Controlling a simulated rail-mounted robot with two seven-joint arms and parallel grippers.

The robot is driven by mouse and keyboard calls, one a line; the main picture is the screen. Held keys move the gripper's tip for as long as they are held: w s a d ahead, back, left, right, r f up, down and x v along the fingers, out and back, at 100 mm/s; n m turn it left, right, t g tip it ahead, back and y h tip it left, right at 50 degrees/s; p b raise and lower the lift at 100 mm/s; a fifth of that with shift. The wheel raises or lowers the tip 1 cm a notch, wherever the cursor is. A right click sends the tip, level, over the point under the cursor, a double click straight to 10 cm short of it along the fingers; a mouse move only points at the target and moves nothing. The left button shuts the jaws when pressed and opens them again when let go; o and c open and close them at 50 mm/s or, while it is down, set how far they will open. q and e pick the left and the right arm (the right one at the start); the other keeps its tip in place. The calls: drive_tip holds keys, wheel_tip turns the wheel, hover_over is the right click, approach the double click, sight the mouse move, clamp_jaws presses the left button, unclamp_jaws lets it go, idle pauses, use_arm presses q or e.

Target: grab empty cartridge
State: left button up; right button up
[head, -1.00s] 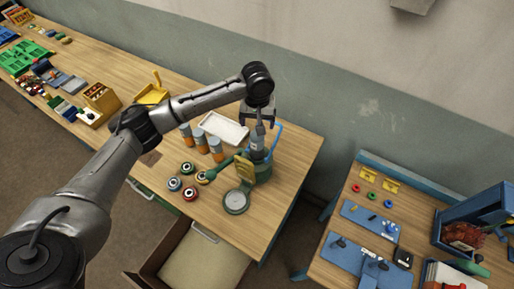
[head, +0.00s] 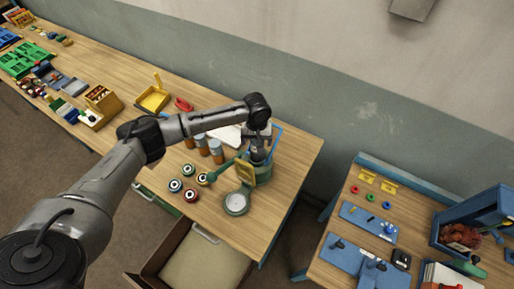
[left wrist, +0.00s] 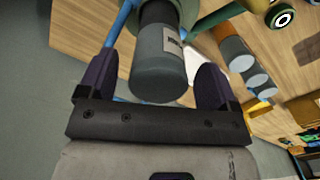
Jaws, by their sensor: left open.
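A grey cartridge with a dark upper part and a white label (left wrist: 157,62) stands in a green device (head: 262,172) near the right end of the wooden table. It also shows in the head view (head: 257,153), partly covered by my gripper. My left gripper (left wrist: 156,66) is open, with one finger on each side of the cartridge. I see a gap beside each finger in the left wrist view. Several orange-and-grey cartridges (head: 202,146) stand upright to the left of the device. My right gripper is not in view.
A white tray (head: 228,134) lies behind the device, partly hidden by my arm. Several coloured round pieces (head: 190,195) lie in front of the orange-and-grey cartridges. The device's green round plate (head: 236,204) and an open drawer (head: 200,262) are at the front.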

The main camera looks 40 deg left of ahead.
sight(255, 158)
use_arm(q)
drive_tip(key=shift+f, duration=1.5)
drive_tip(key=shift+c, duration=0.2)
drive_tip(key=c, duration=1)
drive_tip(key=shift+o, duration=0.2)
drive_tip(key=shift+r, duration=0.15)
